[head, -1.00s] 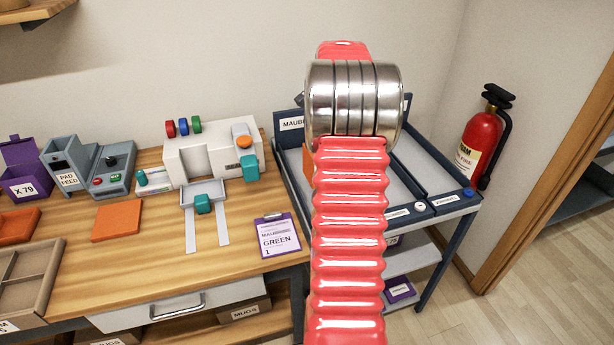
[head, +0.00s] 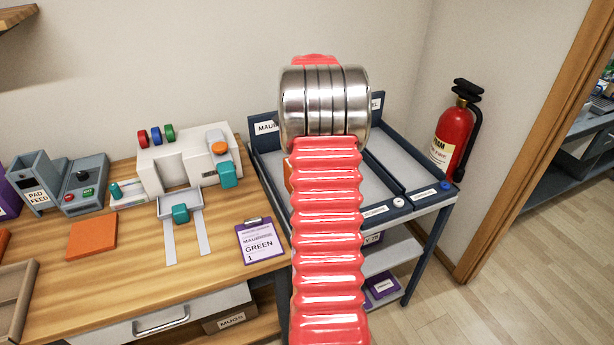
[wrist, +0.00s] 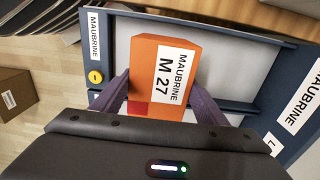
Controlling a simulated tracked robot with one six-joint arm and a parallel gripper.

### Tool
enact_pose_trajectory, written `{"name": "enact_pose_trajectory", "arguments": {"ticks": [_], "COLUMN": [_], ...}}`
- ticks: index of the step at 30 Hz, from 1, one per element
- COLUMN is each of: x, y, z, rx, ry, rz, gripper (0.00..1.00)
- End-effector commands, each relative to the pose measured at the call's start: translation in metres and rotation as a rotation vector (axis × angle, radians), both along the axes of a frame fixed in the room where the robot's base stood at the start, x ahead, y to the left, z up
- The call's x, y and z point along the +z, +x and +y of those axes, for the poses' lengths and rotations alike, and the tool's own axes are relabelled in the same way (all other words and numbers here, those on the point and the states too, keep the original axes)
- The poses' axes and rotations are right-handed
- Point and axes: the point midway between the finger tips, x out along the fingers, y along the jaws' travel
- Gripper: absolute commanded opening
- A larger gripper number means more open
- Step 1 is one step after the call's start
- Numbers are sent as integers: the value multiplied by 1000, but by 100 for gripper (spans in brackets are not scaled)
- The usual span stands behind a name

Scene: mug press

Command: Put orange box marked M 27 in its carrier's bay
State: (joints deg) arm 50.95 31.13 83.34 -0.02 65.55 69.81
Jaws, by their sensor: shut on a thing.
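The orange box marked M 27 (wrist: 165,75) is between the two dark fingers of my gripper (wrist: 160,92), which is shut on it. Its label, also reading MAUBRINE, faces the wrist camera. The box is over the grey floor of a blue-rimmed bay (wrist: 222,65) with a MAUBRINE sign; I cannot tell whether it touches the floor. In the head view, a sliver of orange (head: 288,176) shows left of my red arm, over the left bay of the blue carrier (head: 268,165). My arm hides the gripper and most of that bay there.
The right bay (head: 405,165) looks empty. A fire extinguisher (head: 455,135) stands at the wall behind it. Left is a wooden workbench (head: 130,265) with a white press (head: 185,160), an orange pad (head: 92,237) and a purple clipboard (head: 262,240). Open floor lies at lower right.

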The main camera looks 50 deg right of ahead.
Motion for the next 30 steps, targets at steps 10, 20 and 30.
{"name": "enact_pose_trajectory", "arguments": {"ticks": [10, 20, 30], "x": [-12, -49, -51], "y": [1, 1, 1], "z": [1, 1, 1], "rx": [1, 2, 3], "ry": [1, 0, -1], "rz": [1, 0, -1], "gripper": [36, 36, 36]}}
